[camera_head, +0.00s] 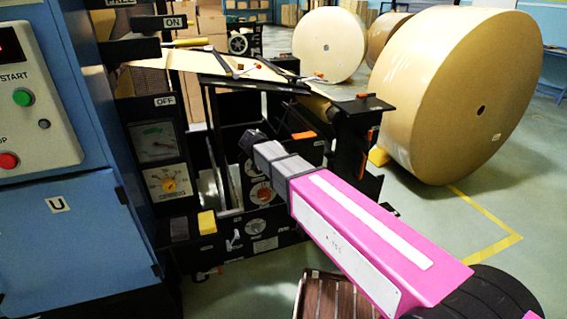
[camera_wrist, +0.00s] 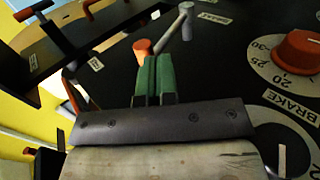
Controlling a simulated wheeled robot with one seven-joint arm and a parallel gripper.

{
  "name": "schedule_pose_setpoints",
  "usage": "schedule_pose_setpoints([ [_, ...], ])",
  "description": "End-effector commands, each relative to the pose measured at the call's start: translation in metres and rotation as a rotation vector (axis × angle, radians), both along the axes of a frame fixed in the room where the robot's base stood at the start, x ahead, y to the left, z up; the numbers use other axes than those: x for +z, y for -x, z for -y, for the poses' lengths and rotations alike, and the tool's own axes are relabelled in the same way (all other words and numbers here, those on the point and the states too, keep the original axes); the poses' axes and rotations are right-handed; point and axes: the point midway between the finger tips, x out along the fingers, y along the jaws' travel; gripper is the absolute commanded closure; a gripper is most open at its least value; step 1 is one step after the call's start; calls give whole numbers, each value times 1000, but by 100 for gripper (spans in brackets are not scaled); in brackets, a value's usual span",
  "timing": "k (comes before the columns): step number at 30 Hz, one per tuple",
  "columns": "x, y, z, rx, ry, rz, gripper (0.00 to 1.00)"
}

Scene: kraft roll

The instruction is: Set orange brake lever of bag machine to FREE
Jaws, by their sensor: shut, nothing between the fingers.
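In the wrist view, an orange-ended lever (camera_wrist: 143,47) is just beyond my fingertips, with a grey rod (camera_wrist: 172,33) slanting up to the right beside it. A BRAKE label (camera_wrist: 214,17) is on the black panel near the rod's upper end. My gripper (camera_wrist: 154,65) has green fingers shut together with nothing between them. Its tips overlap the lever's lower part in the picture; I cannot tell whether they touch. In the head view my gripper (camera_head: 250,137) is in front of the bag machine (camera_head: 283,110), and the lever cannot be made out there.
An orange knob (camera_wrist: 298,52) on a numbered dial labelled BRAKE is to the right in the wrist view. Another black bracket with orange-tipped levers (camera_wrist: 32,10) is at upper left. In the head view, large kraft rolls (camera_head: 455,95) stand behind and a blue cabinet (camera_head: 70,240) is at left.

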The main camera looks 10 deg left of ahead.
Motion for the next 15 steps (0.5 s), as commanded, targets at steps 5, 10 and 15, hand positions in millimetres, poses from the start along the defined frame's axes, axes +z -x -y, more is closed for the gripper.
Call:
schedule_pose_setpoints([
  [5,1,0,1,0,0,0,100],
  [10,9,-8,13,-2,-1,2,100],
  [15,15,-17,28,-1,-1,1,100],
])
